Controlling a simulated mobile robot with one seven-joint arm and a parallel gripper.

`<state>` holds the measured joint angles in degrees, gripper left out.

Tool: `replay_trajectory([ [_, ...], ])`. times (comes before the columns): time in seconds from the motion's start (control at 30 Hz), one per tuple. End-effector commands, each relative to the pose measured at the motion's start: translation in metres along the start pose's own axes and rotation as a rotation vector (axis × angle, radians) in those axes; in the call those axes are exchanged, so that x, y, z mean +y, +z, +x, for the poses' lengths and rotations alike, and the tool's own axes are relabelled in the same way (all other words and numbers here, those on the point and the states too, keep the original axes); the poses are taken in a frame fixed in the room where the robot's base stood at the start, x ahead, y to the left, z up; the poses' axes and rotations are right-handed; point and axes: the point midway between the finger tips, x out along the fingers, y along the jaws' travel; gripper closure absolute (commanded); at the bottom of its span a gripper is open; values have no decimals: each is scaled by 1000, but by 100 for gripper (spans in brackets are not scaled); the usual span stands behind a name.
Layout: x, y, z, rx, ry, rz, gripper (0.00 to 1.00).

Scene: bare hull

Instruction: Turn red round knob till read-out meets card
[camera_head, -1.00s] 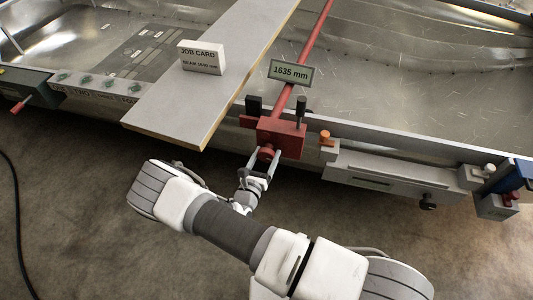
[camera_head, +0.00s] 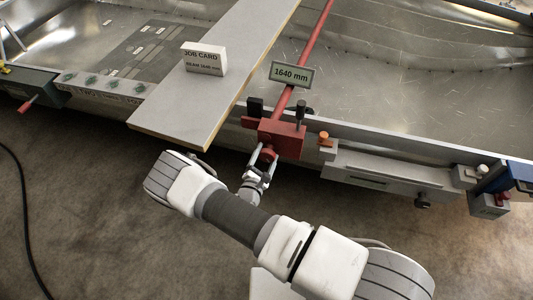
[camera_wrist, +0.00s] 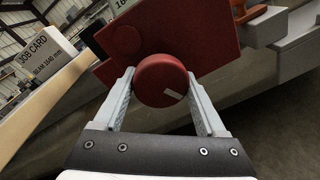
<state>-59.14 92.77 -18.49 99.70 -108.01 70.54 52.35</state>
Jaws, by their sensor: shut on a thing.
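The red round knob (camera_head: 267,154) sits on the front of a red block (camera_head: 282,138) at the hull's near rim. In the wrist view the knob (camera_wrist: 162,84) is between both fingers, its pale mark pointing down and right. My gripper (camera_wrist: 162,76) is shut on the knob; it also shows in the head view (camera_head: 262,163). The read-out (camera_head: 292,75) above the block says 1640 mm; in the wrist view it is cut off. The job card (camera_head: 204,62) stands on the plank and seems to read beam 1640 mm; it also shows in the wrist view (camera_wrist: 43,55).
A pale plank (camera_head: 215,85) lies across the hull rim, left of the red block. A red bar (camera_head: 315,45) runs back from the block. An orange-topped fitting (camera_head: 325,140) sits just right. A green box with a red handle (camera_head: 28,103) is far left. The near floor is open.

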Motion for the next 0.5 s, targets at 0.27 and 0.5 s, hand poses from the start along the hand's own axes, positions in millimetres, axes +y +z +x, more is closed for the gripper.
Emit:
replay_trajectory([
  [0.27, -1, -2, -1, 9, -1, 55, 82],
  [0.5, -1, -2, -1, 10, -1, 60, 82],
])
